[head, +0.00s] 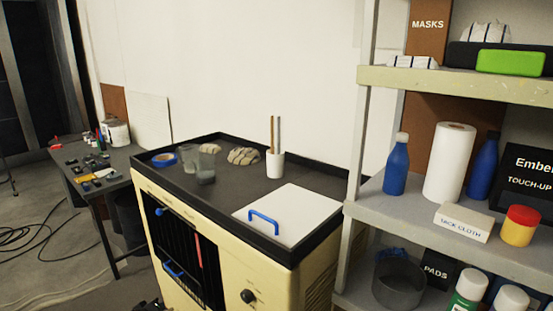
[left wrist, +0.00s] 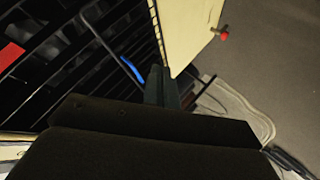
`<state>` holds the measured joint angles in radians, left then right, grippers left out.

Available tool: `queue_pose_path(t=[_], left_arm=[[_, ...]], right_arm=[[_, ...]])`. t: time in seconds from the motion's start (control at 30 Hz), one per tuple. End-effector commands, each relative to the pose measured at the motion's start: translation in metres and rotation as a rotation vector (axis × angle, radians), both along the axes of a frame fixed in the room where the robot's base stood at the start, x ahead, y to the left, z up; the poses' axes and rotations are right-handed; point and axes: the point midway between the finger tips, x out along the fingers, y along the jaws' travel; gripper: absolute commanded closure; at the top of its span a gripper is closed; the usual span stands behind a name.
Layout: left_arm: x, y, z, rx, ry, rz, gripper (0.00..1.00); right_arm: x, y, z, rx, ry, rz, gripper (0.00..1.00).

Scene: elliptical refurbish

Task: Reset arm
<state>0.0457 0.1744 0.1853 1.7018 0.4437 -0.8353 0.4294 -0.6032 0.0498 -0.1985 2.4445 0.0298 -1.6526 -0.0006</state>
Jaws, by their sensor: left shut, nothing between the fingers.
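My left gripper (left wrist: 160,84) shows in the left wrist view with its dark fingers together and nothing between them. It points toward the black wire racks of the cream cabinet, beside a blue handle (left wrist: 132,70). In the head view only a small dark part of the left gripper (head: 150,304) shows at the bottom edge, in front of the cabinet (head: 220,262). The rest of the left arm is out of the head view. My right gripper is in neither view.
The cabinet's tray top holds cups, blue tape, a white board with a blue handle (head: 264,218) and a white brush pot (head: 275,164). A stocked shelf (head: 400,207) stands right. A cluttered table (head: 120,160) stands left, with cables (head: 40,240) on the floor.

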Motion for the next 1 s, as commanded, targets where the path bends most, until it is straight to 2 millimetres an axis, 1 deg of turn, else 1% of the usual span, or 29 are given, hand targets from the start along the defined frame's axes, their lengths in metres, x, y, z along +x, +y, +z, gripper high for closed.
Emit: queue_pose_path(t=[0.03, 0.1, 0.17, 0.27, 0.3, 0.37, 0.4, 0.47, 0.5, 0.57, 0.6, 0.7, 0.87, 0.9, 0.97, 1.0], left_arm=[[-0.006, -0.014, 0.013, 0.068, 0.034, -0.063, 1.00], [-0.017, -0.034, 0.029, 0.169, 0.088, -0.151, 1.00], [-0.033, -0.052, 0.039, 0.252, 0.138, -0.228, 1.00], [-0.074, -0.086, 0.051, 0.381, 0.229, -0.355, 1.00], [-0.095, -0.100, 0.054, 0.428, 0.268, -0.405, 1.00], [-0.127, -0.121, 0.058, 0.484, 0.322, -0.471, 1.00], [-0.148, -0.132, 0.060, 0.513, 0.354, -0.508, 1.00], [-0.181, -0.150, 0.063, 0.547, 0.397, -0.556, 1.00], [-0.203, -0.161, 0.065, 0.563, 0.420, -0.582, 1.00], [-0.233, -0.176, 0.066, 0.574, 0.450, -0.611, 1.00], [-0.251, -0.185, 0.068, 0.575, 0.464, -0.625, 1.00], [-0.293, -0.207, 0.071, 0.573, 0.483, -0.656, 1.00], [-0.351, -0.237, 0.069, 0.544, 0.494, -0.704, 1.00], [-0.365, -0.244, 0.066, 0.531, 0.505, -0.719, 1.00], [-0.386, -0.253, 0.059, 0.511, 0.524, -0.739, 1.00], [-0.399, -0.258, 0.052, 0.498, 0.543, -0.753, 1.00]], right_arm=[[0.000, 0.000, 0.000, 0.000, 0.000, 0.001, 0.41], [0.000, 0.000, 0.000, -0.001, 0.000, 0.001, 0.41], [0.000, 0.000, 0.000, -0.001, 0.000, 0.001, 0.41], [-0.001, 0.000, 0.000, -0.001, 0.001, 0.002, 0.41], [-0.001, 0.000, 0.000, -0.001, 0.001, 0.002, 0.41], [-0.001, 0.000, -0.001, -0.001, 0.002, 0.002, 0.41], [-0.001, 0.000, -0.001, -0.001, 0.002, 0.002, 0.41], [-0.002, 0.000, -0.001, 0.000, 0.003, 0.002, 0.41], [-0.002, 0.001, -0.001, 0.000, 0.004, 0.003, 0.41], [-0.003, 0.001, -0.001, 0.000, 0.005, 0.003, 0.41], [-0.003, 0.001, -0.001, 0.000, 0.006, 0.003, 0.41], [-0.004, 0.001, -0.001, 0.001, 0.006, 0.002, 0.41], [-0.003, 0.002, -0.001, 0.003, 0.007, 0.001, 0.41], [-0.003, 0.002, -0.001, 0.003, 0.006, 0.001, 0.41], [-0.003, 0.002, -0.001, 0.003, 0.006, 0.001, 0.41], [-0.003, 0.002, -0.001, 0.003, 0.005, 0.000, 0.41]])
